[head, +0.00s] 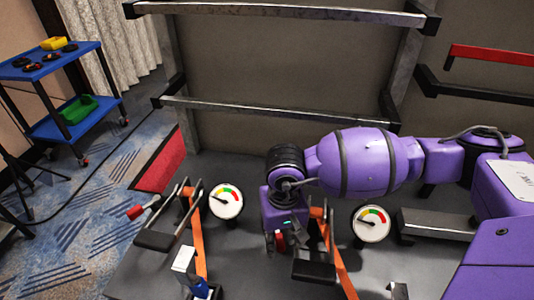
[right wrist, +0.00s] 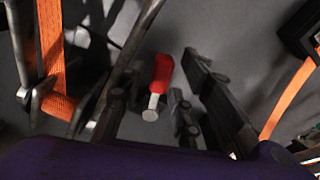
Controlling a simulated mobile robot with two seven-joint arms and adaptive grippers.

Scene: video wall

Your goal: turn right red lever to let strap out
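The right red lever (head: 281,241) is mostly hidden behind my right gripper (head: 280,245) in the head view. In the right wrist view its red grip (right wrist: 162,73) with a pale metal end stands between the fingers of my right gripper (right wrist: 165,95). The fingers are spread, with visible space around the lever; I cannot tell whether one touches it. An orange strap (head: 340,262) runs beside it through a metal ratchet frame (head: 316,240). My left gripper is not in view.
A second ratchet with a red-handled lever (head: 136,212) and orange strap (head: 196,235) stands to the left. Round gauges (head: 226,201) and (head: 371,224) sit beside the straps. Metal rails (head: 275,110) cross behind. A blue cart (head: 50,63) stands at far left.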

